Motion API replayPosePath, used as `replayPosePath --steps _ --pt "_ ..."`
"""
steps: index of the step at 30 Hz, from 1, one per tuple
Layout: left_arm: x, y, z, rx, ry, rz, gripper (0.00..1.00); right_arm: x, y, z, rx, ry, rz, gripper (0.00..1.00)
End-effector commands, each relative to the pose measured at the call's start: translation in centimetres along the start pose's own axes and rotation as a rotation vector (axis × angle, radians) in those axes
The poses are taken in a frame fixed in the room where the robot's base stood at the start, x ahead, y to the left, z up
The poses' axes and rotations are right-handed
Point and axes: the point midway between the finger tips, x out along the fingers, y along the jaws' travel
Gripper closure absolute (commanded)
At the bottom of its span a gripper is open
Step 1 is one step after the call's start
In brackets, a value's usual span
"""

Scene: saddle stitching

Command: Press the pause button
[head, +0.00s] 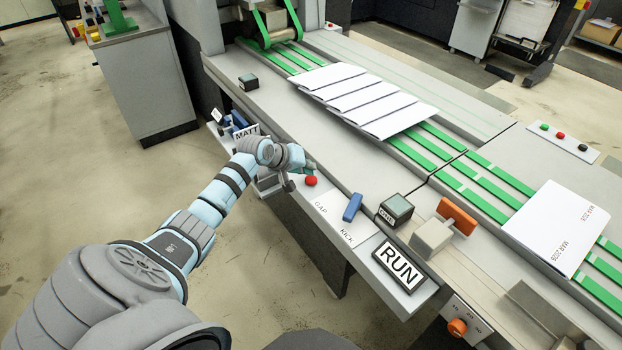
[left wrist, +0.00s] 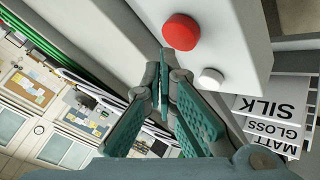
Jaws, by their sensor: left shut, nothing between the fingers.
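No button in view is labelled pause. A red round button (head: 311,181) sits on the light control strip along the machine's front edge. In the left wrist view the red button (left wrist: 181,32) shows large, with a smaller white button (left wrist: 211,78) beside it on the same pale panel. My left gripper (head: 312,168) is shut and empty, its fingers beside the red button. In the left wrist view the closed teal fingertips (left wrist: 165,62) lie near the panel's edge, left of the white button. I cannot tell whether they touch the panel. My right gripper is not in view.
A blue block (head: 352,207) sits by the GAP and KICK labels, and a RUN sign (head: 399,266) stands nearer. White booklets (head: 362,96) lie on green belts. Another panel (head: 563,141) has green, red and black buttons.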

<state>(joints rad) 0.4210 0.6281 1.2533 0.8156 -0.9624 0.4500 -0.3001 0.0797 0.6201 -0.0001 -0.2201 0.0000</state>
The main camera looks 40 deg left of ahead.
Motion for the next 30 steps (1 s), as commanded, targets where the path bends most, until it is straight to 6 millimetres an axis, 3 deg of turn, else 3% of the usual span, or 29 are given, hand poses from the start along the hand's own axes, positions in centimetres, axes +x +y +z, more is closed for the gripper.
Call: replayPosePath --steps 30 --pt "0.65 -0.48 0.49 0.000 0.000 0.000 1.00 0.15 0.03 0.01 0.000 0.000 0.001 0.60"
